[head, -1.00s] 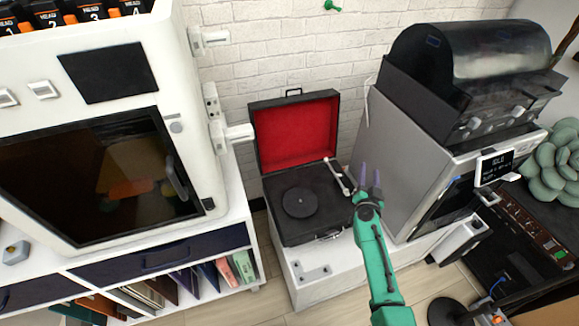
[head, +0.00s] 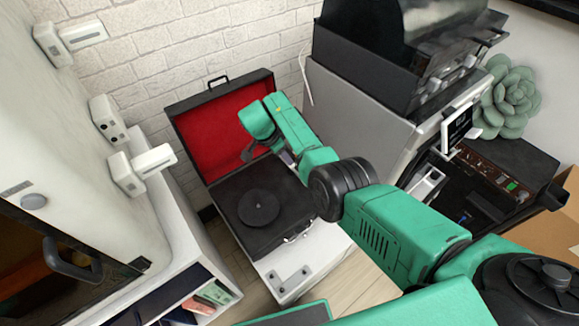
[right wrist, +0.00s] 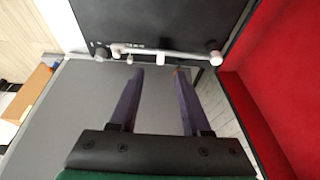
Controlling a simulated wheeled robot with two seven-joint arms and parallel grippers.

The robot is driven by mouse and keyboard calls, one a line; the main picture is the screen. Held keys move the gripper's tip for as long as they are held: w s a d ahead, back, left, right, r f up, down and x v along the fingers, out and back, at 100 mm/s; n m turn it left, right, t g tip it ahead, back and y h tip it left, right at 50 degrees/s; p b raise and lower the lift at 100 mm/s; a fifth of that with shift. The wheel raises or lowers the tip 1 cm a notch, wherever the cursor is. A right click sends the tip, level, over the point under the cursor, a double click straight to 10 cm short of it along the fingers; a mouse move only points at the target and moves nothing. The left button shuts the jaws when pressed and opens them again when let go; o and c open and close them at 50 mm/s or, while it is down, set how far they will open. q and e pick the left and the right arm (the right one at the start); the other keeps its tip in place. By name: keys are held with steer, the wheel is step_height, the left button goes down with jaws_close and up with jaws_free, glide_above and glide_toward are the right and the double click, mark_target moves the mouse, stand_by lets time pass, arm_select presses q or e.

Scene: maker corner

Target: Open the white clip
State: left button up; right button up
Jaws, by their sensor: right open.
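The black record player (head: 225,200) has a red-lined lid (head: 205,140) standing open. In the right wrist view its pale tonearm (right wrist: 190,53) runs across the edge of the black deck (right wrist: 150,22). A small white piece on the tonearm, apparently the white clip (right wrist: 160,59), lies just beyond my fingertips; I cannot tell whether it is fastened. My right gripper (right wrist: 158,73) is open, its two purple fingers apart with nothing between them. In the head view the right gripper (head: 287,157) is mostly hidden by my green arm, which also covers the tonearm. My left gripper is not in view.
A grey machine (head: 355,115) with a black top stands close on the right. White wall-mounted fittings (head: 150,160) and a white cabinet (head: 185,245) are on the left. The brick wall is behind.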

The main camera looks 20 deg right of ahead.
mark_target(290, 167)
steer(key=b+x, duration=0.4)
steer(key=x, duration=0.3)
steer(key=shift+a+b, duration=0.1)
steer(key=shift+b, duration=0.25)
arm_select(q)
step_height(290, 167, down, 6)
arm_select(e)
steer(key=shift+r, duration=0.1)
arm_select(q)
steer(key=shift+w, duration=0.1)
arm_select(e)
steer(key=shift+w, duration=0.1)
jaws_close()
jaws_free()
steer(key=shift+r, duration=0.1)
